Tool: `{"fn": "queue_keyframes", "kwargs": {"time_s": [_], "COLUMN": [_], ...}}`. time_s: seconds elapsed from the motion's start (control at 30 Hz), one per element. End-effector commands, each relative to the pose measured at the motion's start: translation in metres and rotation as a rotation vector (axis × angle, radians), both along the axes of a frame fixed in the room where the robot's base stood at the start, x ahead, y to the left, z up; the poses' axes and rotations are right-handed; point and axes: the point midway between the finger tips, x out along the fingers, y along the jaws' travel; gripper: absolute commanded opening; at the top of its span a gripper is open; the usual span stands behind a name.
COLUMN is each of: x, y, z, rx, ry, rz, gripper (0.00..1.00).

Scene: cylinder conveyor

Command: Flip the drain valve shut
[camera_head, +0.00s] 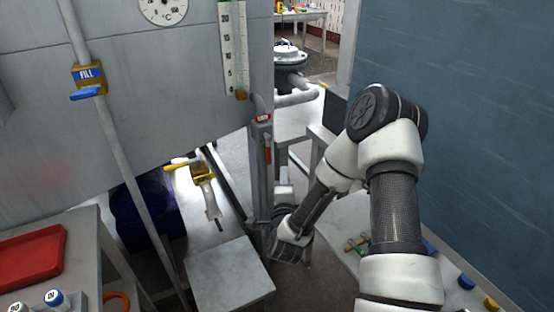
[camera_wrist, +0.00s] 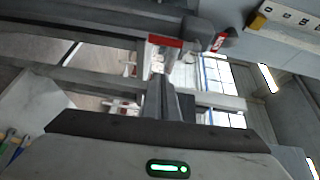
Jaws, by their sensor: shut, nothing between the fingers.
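The drain valve (camera_head: 263,118) is on the grey pipe at the tank's lower right corner, with a small red label. Its red handle (camera_head: 267,150) hangs along the pipe in the head view. In the wrist view the red handle (camera_wrist: 165,41) lies across the upper middle, and the red label (camera_wrist: 218,42) is to its right. My gripper (camera_wrist: 158,80) is shut and empty, its fingertips just below the handle in the wrist view. I cannot tell whether they touch it. In the head view my wrist is low beside the pipe, and the fingertips are not clear.
A FILL valve (camera_head: 87,80) with a blue handle is on the tank's left pipe. A grey box top (camera_head: 229,275) stands in front. A red tray (camera_head: 30,256) is at left, a blue wall at right.

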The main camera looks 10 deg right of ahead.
Motion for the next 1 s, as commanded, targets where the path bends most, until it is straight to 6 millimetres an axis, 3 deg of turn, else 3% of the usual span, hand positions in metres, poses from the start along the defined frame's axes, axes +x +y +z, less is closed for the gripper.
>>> {"fn": "queue_keyframes", "kwargs": {"time_s": [0.57,0.77,1.0], "x": [0.0,0.029,0.08], "y": [-0.006,-0.013,-0.024], "z": [-0.003,-0.003,-0.004], "rx": [0.033,0.033,0.032], "ry": [-0.029,-0.031,-0.031], "rz": [-0.032,-0.033,-0.033], "gripper": [0.0,0.0,0.0]}}
